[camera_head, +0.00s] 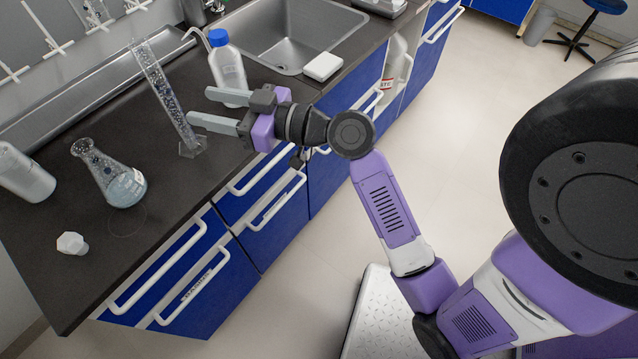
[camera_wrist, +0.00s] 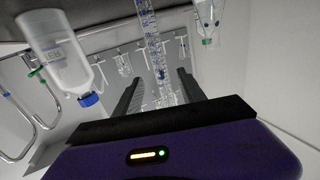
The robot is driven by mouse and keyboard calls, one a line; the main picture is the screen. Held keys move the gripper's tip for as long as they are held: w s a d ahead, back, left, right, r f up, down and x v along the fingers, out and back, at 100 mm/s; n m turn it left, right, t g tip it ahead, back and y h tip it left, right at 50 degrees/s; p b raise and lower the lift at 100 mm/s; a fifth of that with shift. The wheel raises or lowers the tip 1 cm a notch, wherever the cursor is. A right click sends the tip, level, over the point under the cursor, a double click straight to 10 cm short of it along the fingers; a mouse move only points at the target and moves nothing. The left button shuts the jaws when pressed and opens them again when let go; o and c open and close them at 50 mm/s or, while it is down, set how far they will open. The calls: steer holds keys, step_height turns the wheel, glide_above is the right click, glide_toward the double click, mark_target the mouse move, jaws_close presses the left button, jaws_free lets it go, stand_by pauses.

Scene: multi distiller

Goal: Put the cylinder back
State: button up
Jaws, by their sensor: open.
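In the wrist view the cylinder (camera_wrist: 152,42) shows in line with the gap between my open fingers (camera_wrist: 160,84). Nothing is held.
A blue-capped wash bottle (camera_head: 228,66) stands close behind my fingers. A conical flask (camera_head: 118,182), a white stopper (camera_head: 72,243) and a white bottle (camera_head: 24,176) stand at the left. A sink (camera_head: 290,35) and white box (camera_head: 323,67) are at the right. A drying rack is on the wall.

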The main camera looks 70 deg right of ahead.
steer(key=s+a+f+m+g+h, duration=0.35)
steer(key=s+a+f, duration=0.55)
steer(key=s+f, duration=0.4)
steer(key=s+a+r+n+y, duration=0.1)
steer(key=s+a, duration=0.2)
steer(key=s, duration=0.4)
steer(key=s+a+r+n+y, duration=0.1)
steer(key=s+a+r+n, duration=0.1)
steer(key=s, duration=0.5)
steer(key=shift+s+a, duration=0.3)
steer(key=shift+a, duration=0.15)
steer(key=shift+r+t, duration=0.1)
steer(key=shift+t, duration=0.15)
steer(key=shift+r+p, duration=0.4)
steer(key=shift+p, duration=0.05)
